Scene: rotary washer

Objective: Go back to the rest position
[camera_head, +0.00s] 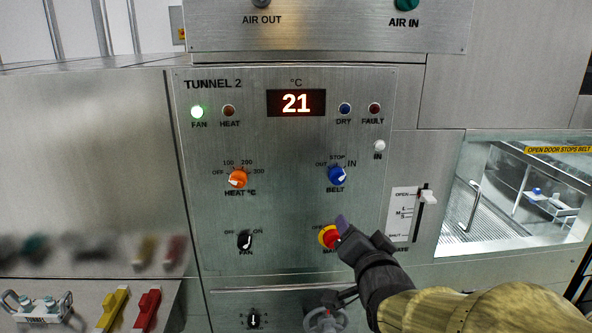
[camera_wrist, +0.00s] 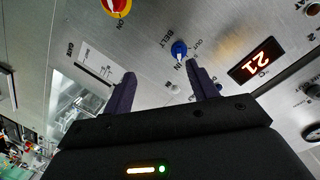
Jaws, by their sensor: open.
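My gripper (camera_head: 346,230) reaches in from the lower right in the head view. Its dark purple fingertips are in front of the lower right of the TUNNEL 2 panel (camera_head: 285,210). They overlap the red and yellow main knob (camera_head: 327,237) and partly hide it and its label; I cannot tell from this view whether they touch it. In the wrist view my gripper (camera_wrist: 163,82) has its two fingers spread apart with nothing between them. The red and yellow knob shows in the wrist view (camera_wrist: 117,5) beyond and to the left of the fingers.
The panel carries an orange heat knob (camera_head: 238,179), a blue belt knob (camera_head: 337,175) and a black fan knob (camera_head: 245,241). A white slider (camera_head: 428,196) and a glazed door (camera_head: 525,195) are at right.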

